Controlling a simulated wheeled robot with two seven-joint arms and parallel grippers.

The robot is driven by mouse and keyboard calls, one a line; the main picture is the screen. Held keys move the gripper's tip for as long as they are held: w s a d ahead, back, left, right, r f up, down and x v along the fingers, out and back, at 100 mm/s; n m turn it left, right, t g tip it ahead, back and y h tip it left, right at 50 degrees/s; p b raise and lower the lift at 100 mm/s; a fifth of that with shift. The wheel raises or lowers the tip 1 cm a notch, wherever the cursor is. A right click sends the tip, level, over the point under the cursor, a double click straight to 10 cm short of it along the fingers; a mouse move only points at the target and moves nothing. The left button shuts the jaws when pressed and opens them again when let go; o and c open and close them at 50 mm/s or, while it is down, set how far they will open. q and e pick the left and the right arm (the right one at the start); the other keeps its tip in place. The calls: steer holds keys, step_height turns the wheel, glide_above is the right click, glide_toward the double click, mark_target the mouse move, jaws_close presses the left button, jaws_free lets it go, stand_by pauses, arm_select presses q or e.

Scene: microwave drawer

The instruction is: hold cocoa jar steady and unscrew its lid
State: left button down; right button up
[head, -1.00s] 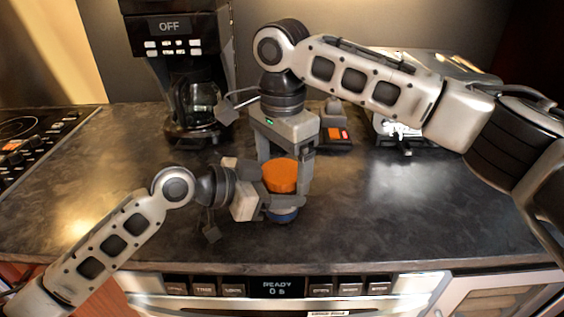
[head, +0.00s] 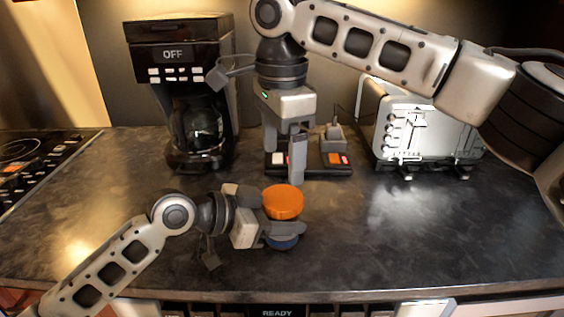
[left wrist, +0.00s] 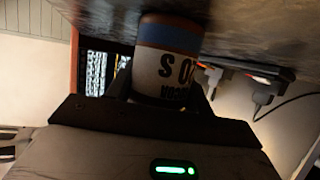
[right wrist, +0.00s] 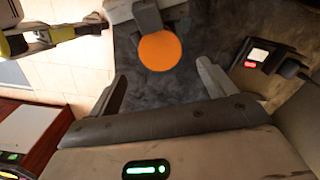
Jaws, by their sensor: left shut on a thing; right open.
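The cocoa jar stands upright on the dark counter, with its orange lid (head: 283,202) on top and a blue band (head: 283,241) at its base. My left gripper (head: 284,228) is shut around the jar's body, just below the lid. In the left wrist view the white-and-blue jar (left wrist: 168,60) sits between its fingers, its label partly hidden. My right gripper (head: 284,152) is open and empty, above and behind the jar, apart from the lid. In the right wrist view the lid (right wrist: 159,51) shows beyond the open fingers. I cannot tell how tightly the lid sits.
A coffee maker (head: 180,95) stands at the back left, and a toaster (head: 425,130) at the back right. A stove (head: 30,155) is at far left. The counter right of the jar is clear.

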mark_target(282, 197)
step_height(282, 197, down, 8)
steer(key=shift+r, duration=0.1)
stand_by(0.4)
steer(key=c, duration=1)
steer(key=shift+n, duration=1.7)
steer(key=o, duration=1.1)
